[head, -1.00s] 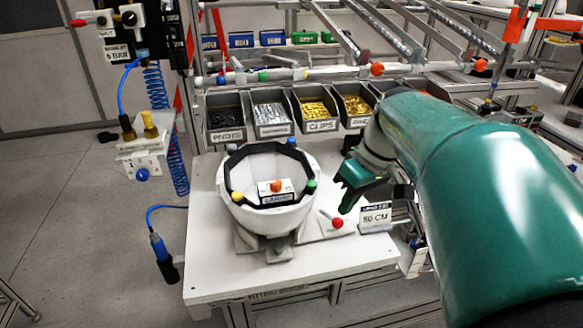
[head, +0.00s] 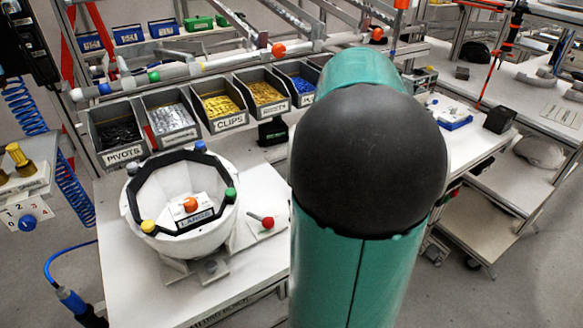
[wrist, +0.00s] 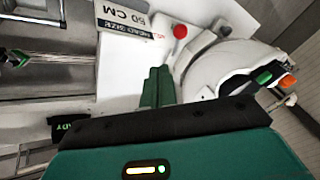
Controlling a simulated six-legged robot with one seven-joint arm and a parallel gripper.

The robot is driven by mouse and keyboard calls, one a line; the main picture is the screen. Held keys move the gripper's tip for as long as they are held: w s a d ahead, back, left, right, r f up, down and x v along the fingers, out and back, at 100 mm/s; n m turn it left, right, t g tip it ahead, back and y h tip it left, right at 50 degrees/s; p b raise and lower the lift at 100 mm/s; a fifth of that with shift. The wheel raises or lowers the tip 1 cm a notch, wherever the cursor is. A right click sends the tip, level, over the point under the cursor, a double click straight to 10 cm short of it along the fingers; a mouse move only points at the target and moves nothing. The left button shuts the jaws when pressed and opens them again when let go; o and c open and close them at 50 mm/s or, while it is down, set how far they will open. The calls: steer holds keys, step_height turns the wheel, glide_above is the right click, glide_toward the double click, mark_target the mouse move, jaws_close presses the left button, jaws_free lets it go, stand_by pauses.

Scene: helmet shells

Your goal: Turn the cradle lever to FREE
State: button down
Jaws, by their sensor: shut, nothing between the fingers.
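The cradle lever (head: 260,218) has a red knob and a short pale handle. It sits on a white plate right of the white helmet shell (head: 188,240), its knob toward the lower right. In the wrist view the red knob (wrist: 180,31) shows just beyond my fingertips, apart from them in the picture. My gripper (wrist: 158,72) has its green fingers together, with nothing between them, over the white bench top. The shell (wrist: 225,65) is to their right. In the head view my arm hides the gripper. The lever's position lettering is not readable.
Bins of pivots and clips (head: 220,105) line the back of the bench (head: 130,285). A head-size card (wrist: 125,18) stands near the lever in the wrist view. A black sign with green lettering (wrist: 70,127) is at lower left there. A blue hose hangs at left.

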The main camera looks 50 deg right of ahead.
mark_target(267, 221)
steer(key=x, duration=0.8)
steer(key=shift+s+a+f, duration=0.1)
steer(key=shift+s+a, duration=0.05)
steer(key=shift+s+a+f, duration=0.2)
steer(key=shift+a+f, duration=0.05)
steer(key=shift+a, duration=0.35)
steer(key=shift+s+a+f, duration=0.15)
steer(key=shift+a+f, duration=0.05)
steer(key=shift+a, duration=0.35)
steer(key=shift+a+f, duration=0.25)
steer(key=shift+a, duration=0.05)
steer(key=a+m, duration=0.1)
steer(key=s+a+m+t, duration=0.1)
steer(key=shift+m+h, duration=0.4)
steer(key=shift+a, duration=0.55)
